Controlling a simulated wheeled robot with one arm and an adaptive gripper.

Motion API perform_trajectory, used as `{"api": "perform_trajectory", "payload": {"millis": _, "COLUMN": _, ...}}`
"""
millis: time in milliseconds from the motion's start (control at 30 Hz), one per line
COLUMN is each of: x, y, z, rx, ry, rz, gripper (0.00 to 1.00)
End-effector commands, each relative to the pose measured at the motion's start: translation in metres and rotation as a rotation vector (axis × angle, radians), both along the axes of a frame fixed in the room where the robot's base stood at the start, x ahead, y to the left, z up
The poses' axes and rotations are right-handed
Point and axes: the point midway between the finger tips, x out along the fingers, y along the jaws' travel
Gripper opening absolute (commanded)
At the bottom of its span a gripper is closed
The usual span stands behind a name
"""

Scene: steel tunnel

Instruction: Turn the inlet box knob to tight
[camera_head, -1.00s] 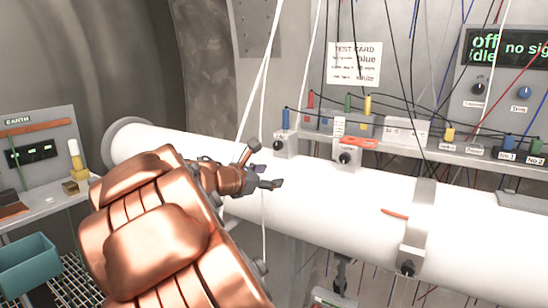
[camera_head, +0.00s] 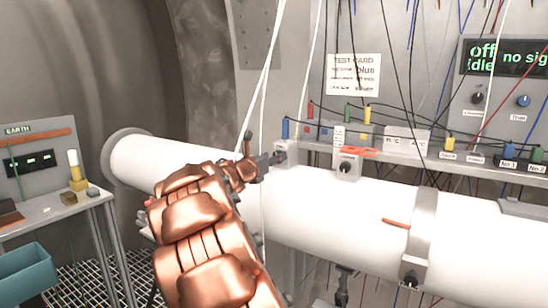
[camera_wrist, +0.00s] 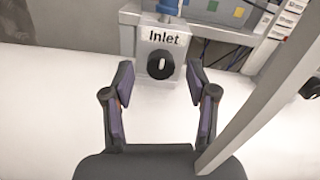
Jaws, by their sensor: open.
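The inlet box (camera_wrist: 161,46) is a small light-grey box labelled "Inlet" with a blue connector on top. In the wrist view the knob lies just beyond and between the fingertips of my gripper (camera_wrist: 160,72). The fingers are open and apart from the knob. In the head view my gripper (camera_head: 273,158) is beside the inlet box (camera_head: 288,152), at its left, and the knob shows only as a small dark spot.
A white pipe (camera_head: 320,208) runs below the boxes. A pale strut (camera_wrist: 262,95) crosses the wrist view's right side. White cables hang near my arm.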

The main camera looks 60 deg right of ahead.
Motion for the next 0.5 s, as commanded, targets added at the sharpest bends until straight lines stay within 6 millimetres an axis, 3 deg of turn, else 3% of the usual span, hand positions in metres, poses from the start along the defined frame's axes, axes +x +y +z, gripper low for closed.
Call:
{"api": "perform_trajectory", "payload": {"millis": 433, "x": -0.0003, "y": -0.0098, "z": 0.0001, "rx": 0.000, "ry": -0.001, "rz": -0.001, "gripper": 0.58}}
{"api": "perform_trajectory", "payload": {"millis": 500, "x": -0.0002, "y": -0.0097, "z": 0.0002, "rx": 0.000, "ry": -0.002, "rz": -0.001, "gripper": 0.50}}
